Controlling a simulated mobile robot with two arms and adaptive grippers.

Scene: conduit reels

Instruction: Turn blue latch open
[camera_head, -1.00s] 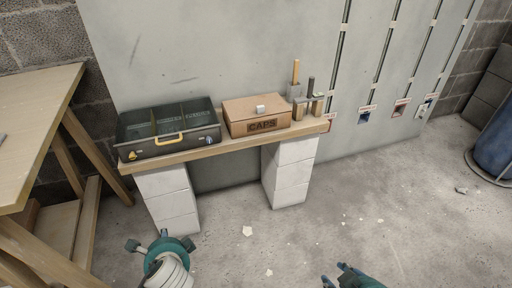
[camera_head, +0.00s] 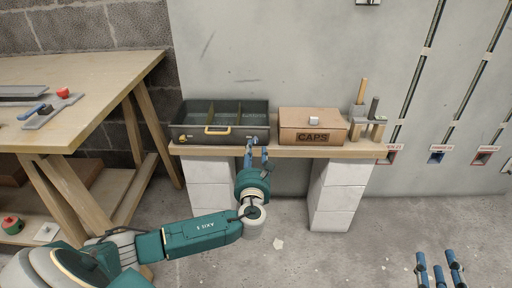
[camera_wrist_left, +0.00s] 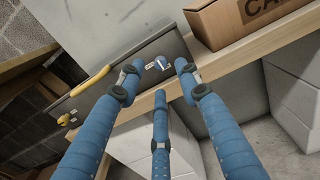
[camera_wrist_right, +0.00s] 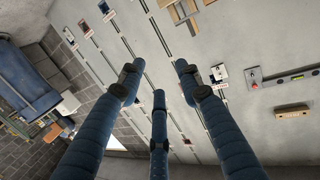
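The dark metal toolbox (camera_head: 196,135) stands on the wooden shelf with its compartments open upward and a yellow handle on its front. The blue latch (camera_wrist_left: 163,62) is a small round knob at the right end of the toolbox front, seen in the left wrist view. My left gripper (camera_head: 257,152) is in front of that end of the box; in the left wrist view its open fingers (camera_wrist_left: 158,72) frame the latch, with nothing between them. The fingers largely cover the latch in the head view. My right gripper (camera_head: 440,262) is open and empty, low at the right.
A cardboard box marked CAPS (camera_head: 312,128) stands right of the toolbox on the shelf (camera_head: 290,151). A tool holder (camera_head: 368,125) stands at the shelf's right end. A wooden workbench (camera_head: 90,75) is at the left. The floor in front is mostly clear.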

